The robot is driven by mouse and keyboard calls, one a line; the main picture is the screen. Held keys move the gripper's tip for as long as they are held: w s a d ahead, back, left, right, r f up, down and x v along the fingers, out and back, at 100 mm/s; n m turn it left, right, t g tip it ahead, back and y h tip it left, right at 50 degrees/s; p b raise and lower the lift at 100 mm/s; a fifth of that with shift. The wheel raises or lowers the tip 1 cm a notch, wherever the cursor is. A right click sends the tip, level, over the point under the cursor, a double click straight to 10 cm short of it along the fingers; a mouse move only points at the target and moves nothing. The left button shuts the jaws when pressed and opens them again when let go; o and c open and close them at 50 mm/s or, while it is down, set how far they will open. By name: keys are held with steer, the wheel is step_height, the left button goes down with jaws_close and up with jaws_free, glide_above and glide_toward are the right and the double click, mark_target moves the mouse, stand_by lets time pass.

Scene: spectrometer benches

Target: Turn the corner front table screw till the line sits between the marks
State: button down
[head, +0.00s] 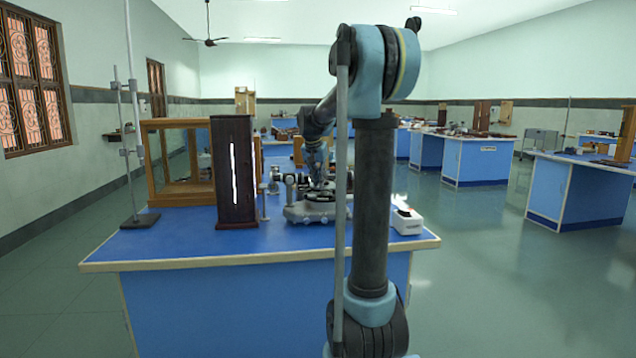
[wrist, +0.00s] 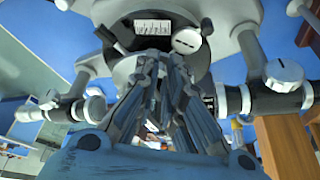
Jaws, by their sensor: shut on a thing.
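The spectrometer (head: 318,211) stands on the blue bench, partly behind my arm. In the wrist view I see its dark round body with a white marked scale (wrist: 152,27) and a pale slotted knob (wrist: 187,40). My gripper (wrist: 165,62) points in at this round body, its fingers close together at the tips. It is shut on a small screw at the body's edge, mostly hidden by the fingertips. The knob lies just beyond the right finger. The line and its marks are too small to make out.
A dark upright lamp box (head: 234,175) with a bright slit stands left of the spectrometer. Behind it is a wooden glass case (head: 172,200). A retort stand (head: 138,218) is at the left edge. A small white device (head: 407,221) sits right. The bench's front strip is clear.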

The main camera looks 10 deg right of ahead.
stand_by(0.3)
steer(key=c, duration=1.7)
jaws_free()
steer(key=shift+o, duration=0.2)
steer(key=v, duration=1.1)
steer(key=shift+s+r, duration=0.2)
steer(key=shift+r, duration=0.15)
